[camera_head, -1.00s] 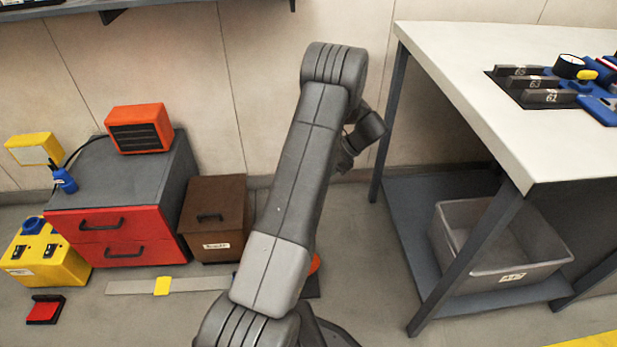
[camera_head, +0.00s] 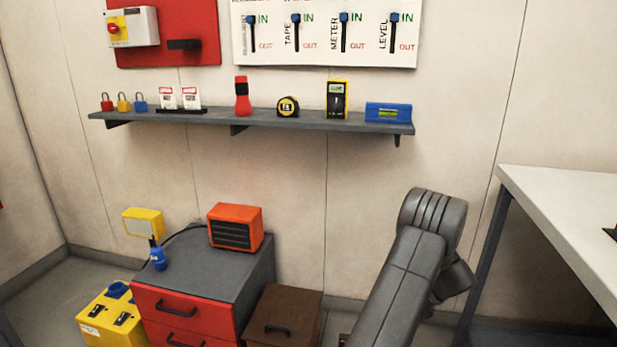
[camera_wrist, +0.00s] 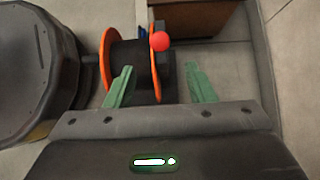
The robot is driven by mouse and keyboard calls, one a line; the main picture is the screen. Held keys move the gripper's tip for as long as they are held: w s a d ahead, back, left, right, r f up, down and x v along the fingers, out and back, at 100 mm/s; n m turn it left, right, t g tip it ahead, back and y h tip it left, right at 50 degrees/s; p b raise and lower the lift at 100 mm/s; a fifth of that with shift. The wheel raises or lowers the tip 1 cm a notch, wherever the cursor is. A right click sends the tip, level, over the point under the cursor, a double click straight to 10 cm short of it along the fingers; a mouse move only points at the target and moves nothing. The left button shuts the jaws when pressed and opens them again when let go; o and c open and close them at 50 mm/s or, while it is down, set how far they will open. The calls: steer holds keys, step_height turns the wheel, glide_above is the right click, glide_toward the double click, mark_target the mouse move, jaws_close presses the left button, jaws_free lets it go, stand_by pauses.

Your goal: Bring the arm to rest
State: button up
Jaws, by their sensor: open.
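My gripper (camera_wrist: 160,88) shows in the wrist view with its two green fingers spread apart and nothing between them. Beyond the fingers is a reel with orange flanges (camera_wrist: 107,55) and a dark core, with a red ball-shaped knob (camera_wrist: 160,41) beside it. I cannot tell how far the reel is from the fingertips. In the head view my arm (camera_head: 405,275) is bent, its elbow up at the lower right, in front of the wall. My gripper is hidden in the head view.
A red and grey drawer cabinet (camera_head: 218,285) with an orange heater (camera_head: 235,228) stands left of my arm, beside a brown box (camera_head: 290,305). A white-topped table (camera_head: 570,215) is at the right. A wall shelf (camera_head: 300,124) holding tools runs above.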

steer(key=b+x, duration=0.2)
steer(key=x, duration=0.7)
steer(key=shift+r, duration=0.15)
